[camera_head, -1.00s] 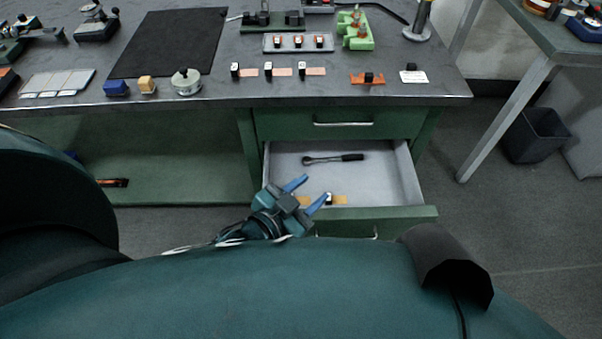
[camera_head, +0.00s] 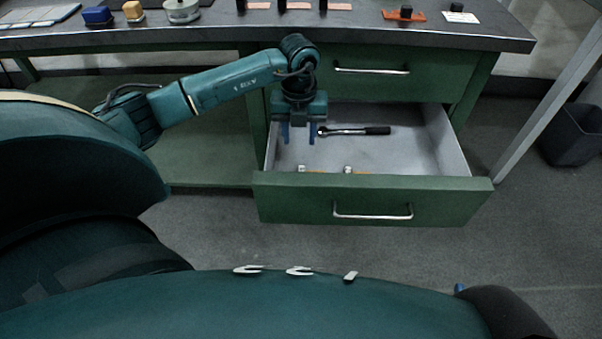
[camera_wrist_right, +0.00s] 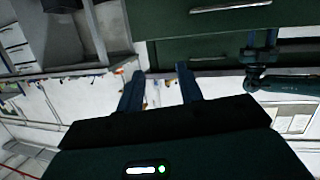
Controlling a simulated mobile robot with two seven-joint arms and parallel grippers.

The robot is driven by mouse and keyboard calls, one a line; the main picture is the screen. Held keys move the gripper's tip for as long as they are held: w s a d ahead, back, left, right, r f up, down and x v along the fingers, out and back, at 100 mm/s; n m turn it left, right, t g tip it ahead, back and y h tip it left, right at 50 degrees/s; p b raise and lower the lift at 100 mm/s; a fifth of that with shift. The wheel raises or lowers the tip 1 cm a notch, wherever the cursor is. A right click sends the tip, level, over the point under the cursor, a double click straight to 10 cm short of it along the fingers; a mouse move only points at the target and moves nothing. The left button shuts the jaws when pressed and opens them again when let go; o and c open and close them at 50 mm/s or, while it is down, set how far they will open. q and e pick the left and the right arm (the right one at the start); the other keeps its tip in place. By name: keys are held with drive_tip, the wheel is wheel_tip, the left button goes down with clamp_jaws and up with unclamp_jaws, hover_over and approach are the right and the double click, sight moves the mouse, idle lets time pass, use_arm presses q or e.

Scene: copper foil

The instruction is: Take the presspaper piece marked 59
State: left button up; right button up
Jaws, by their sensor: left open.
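My left gripper (camera_head: 299,133) points down over the left part of the open drawer, its two blue fingers apart with nothing visible between them. Two small pale-topped items, one (camera_head: 302,169) and another (camera_head: 348,170), show just behind the drawer front, with slivers of tan beside them. The drawer front hides most of them, and no number 59 can be read. The fingers are behind and above these items, apart from them. My right gripper (camera_wrist_right: 159,88) has its fingers apart and empty in the right wrist view.
The green drawer (camera_head: 290,208) is pulled out below a closed drawer (camera_head: 430,82). A ratchet wrench (camera_head: 360,131) lies in it, right of my left fingers. The bench top (camera_head: 350,30) overhangs behind. A dark bin (camera_head: 575,135) stands at the right.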

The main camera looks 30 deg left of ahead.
use_arm(q)
drive_tip(key=b, duration=0.2)
hover_over(302, 167)
drive_tip(key=s, duration=0.2)
drive_tip(key=f, duration=0.7)
drive_tip(key=shift+w+d+f, duration=0.2)
drive_tip(key=shift+w+d, duration=0.05)
drive_tip(key=f, duration=0.2)
drive_tip(key=f+b, duration=0.1)
drive_tip(key=f, duration=0.1)
drive_tip(key=shift+w+f, duration=0.2)
drive_tip(key=shift+f, duration=0.25)
use_arm(e)
drive_tip(key=t, duration=0.1)
drive_tip(key=a+n+t+y, duration=0.1)
drive_tip(key=shift+w+a+r+t+y, duration=0.1)
drive_tip(key=shift+w+r+t+y, duration=0.05)
drive_tip(key=shift+w+t+y, duration=0.15)
use_arm(q)
clamp_jaws()
